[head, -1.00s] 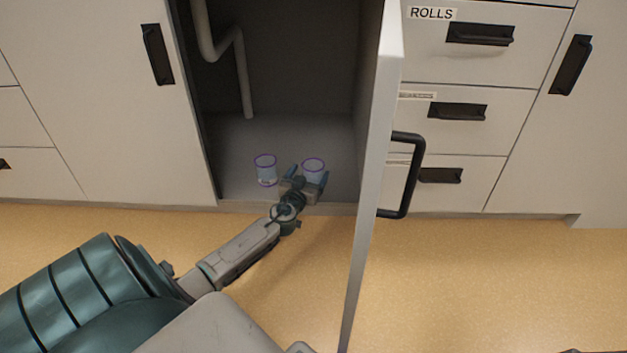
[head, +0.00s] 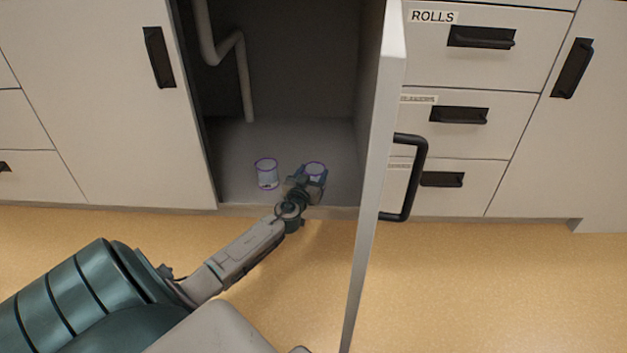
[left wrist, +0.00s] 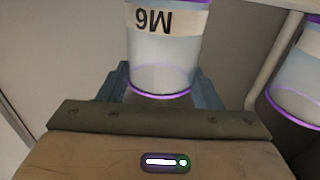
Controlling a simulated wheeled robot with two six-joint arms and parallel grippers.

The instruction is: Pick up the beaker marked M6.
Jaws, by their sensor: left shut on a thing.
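The beaker marked M6 (head: 315,168) is a clear cup with a purple rim, inside the open cupboard on the right. In the left wrist view the M6 beaker (left wrist: 162,62) shows its label upside down. My left gripper (head: 313,178) reaches in from the left and is shut on this beaker, with a blue finger on each side of it. A second purple-rimmed beaker (head: 267,173) stands to its left, apart from the gripper. It also shows at the right edge of the left wrist view (left wrist: 299,85), with no readable label. My right gripper is not in view.
The open cupboard door (head: 378,150) stands close to the right of my gripper, with a black handle (head: 413,178). A pipe (head: 242,75) runs down inside at the back left. The cupboard floor (head: 238,150) behind the beakers is clear.

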